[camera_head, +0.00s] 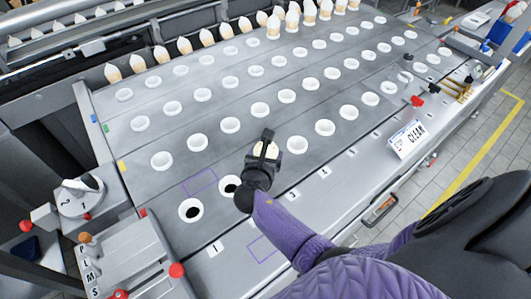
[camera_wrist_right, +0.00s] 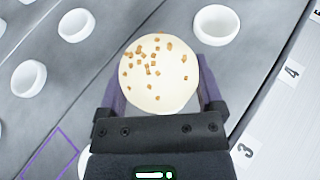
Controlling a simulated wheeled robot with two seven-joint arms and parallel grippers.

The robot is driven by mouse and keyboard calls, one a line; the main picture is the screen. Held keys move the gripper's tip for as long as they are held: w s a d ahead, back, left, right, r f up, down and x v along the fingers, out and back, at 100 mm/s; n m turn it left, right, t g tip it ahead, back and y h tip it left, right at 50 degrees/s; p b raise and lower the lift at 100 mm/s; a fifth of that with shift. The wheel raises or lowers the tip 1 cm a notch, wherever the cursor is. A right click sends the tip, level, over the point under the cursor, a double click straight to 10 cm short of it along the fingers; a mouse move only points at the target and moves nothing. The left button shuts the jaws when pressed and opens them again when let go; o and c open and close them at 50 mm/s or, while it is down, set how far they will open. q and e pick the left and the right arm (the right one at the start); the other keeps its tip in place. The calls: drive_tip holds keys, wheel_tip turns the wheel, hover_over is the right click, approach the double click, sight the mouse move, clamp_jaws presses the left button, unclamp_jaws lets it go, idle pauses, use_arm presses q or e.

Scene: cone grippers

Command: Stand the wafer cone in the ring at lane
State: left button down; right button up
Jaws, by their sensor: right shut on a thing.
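My right gripper (camera_head: 266,149) is shut on the wafer cone, whose round cream top with brown bits (camera_wrist_right: 158,75) fills the middle of the right wrist view. The cream top also shows between the fingers in the head view (camera_head: 264,151). I see the cone from above, so its wafer body is hidden. It is over the front row of white rings, near a ring with a dark centre (camera_head: 229,187) and a ring to its right (camera_head: 297,144). Lane labels 3 (camera_wrist_right: 246,150) and 4 (camera_wrist_right: 291,72) lie along the front edge. My left gripper is not in view.
Several rows of empty white rings cover the grey deck. Another dark-centred ring (camera_head: 191,210) is at front left. Cones with white tops (camera_head: 292,15) line the back. A CLEAN sign (camera_head: 408,139) stands at right, and a knob panel (camera_head: 125,255) at front left.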

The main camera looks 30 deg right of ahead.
drive_tip(key=shift+f, duration=0.35)
drive_tip(key=o, duration=0.5)
drive_tip(key=p+v, duration=0.2)
drive_tip(key=v, duration=0.8)
drive_tip(key=shift+p, duration=0.4)
